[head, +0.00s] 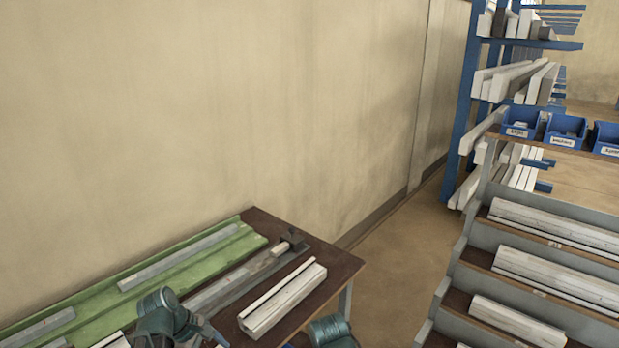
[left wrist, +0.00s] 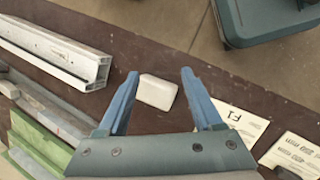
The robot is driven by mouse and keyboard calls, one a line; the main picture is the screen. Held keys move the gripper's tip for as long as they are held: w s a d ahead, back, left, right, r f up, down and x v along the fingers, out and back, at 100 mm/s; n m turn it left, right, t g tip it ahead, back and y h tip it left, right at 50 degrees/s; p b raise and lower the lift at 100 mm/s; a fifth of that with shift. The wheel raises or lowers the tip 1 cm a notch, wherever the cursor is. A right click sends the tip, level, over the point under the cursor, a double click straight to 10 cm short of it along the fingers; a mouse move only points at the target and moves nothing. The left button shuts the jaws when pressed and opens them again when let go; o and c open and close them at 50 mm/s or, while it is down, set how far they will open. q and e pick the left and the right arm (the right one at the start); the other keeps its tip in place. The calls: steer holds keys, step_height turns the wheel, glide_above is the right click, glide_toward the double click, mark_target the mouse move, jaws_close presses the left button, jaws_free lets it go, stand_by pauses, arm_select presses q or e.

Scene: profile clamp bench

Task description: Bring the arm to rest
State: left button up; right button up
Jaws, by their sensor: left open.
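My left gripper (left wrist: 160,76) is open in the left wrist view, its two blue fingers apart with nothing held between them. A small white block (left wrist: 157,92) lies on the dark bench, showing in the gap between the fingers; I cannot tell how far below them it is. In the head view, teal parts of my arms show at the bottom edge, over and beside the bench (head: 330,262). My left fingertips cannot be made out there. My right gripper is not in view.
A pale profile (head: 283,298) lies on the bench, beside a long clamp rail (head: 225,288) and a green tray (head: 100,302). Printed cards (left wrist: 292,152) lie right of the fingers. A stepped rack (head: 470,235) stands at right; floor between it and the bench is clear.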

arm_select(q)
steer(key=s+d+f+m+g+y, duration=0.1)
steer(key=s+d+m, duration=0.3)
steer(key=d+m, duration=0.4)
steer(key=s+d+m+g+y, duration=0.1)
steer(key=s+d+m+y, duration=0.3)
steer(key=d+m, duration=0.5)
steer(key=shift+s+f+m+y, duration=0.3)
steer(key=shift+s+f+m, duration=0.1)
steer(key=shift+s+m, duration=0.35)
